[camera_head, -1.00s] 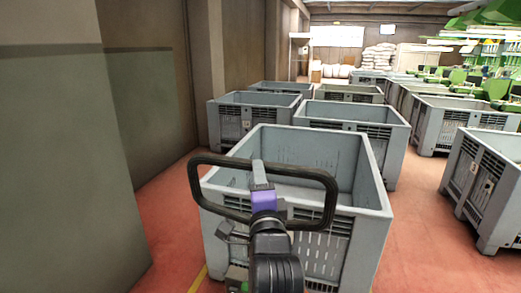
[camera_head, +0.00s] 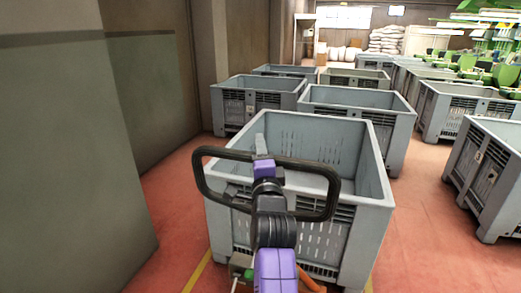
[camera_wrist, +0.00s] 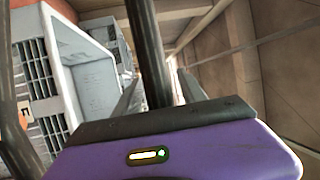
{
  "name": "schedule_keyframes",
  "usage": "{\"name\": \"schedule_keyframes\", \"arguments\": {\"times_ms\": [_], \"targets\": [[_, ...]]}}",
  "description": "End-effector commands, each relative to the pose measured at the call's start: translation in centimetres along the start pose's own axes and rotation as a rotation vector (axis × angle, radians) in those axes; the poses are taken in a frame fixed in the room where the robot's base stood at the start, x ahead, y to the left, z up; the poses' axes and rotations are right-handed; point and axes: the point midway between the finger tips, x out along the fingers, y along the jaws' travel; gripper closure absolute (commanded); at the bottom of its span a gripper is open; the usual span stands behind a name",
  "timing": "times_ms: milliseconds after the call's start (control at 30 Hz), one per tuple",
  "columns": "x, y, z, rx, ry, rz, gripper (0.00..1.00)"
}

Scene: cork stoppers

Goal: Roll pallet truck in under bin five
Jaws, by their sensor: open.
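The pallet truck's black loop handle (camera_head: 325,205) stands in front of the nearest grey bin (camera_head: 378,180). The truck's body and forks are mostly hidden behind my arm and below the picture. No number can be read on the bin, so I cannot tell whether it is bin five. My purple gripper (camera_head: 262,147) is at the top bar of the handle. In the wrist view my gripper (camera_wrist: 158,92) is open, with a black handle bar (camera_wrist: 147,45) showing in front of and between its fingers. The grey bin also shows in the wrist view (camera_wrist: 92,75).
More grey bins stand behind, one at back left (camera_head: 250,107), one just behind (camera_head: 385,110) and one at right (camera_head: 495,175). A grey-green wall (camera_head: 60,150) closes off the left. Red floor (camera_head: 175,205) is clear between wall and bin, with a yellow line (camera_head: 198,272).

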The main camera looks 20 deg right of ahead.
Motion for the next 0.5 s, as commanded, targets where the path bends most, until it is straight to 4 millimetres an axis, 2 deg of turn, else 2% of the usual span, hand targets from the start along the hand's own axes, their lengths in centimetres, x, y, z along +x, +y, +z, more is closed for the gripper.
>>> {"name": "schedule_keyframes", "arguments": {"times_ms": [233, 467, 500], "targets": [[0.03, 0.03, 0.03, 0.0, -0.001, 0.0, 0.53], [0.01, 0.05, 0.03, 0.0, -0.001, 0.001, 0.99], [0.01, 0.05, 0.03, 0.0, -0.001, 0.001, 1.0]]}}
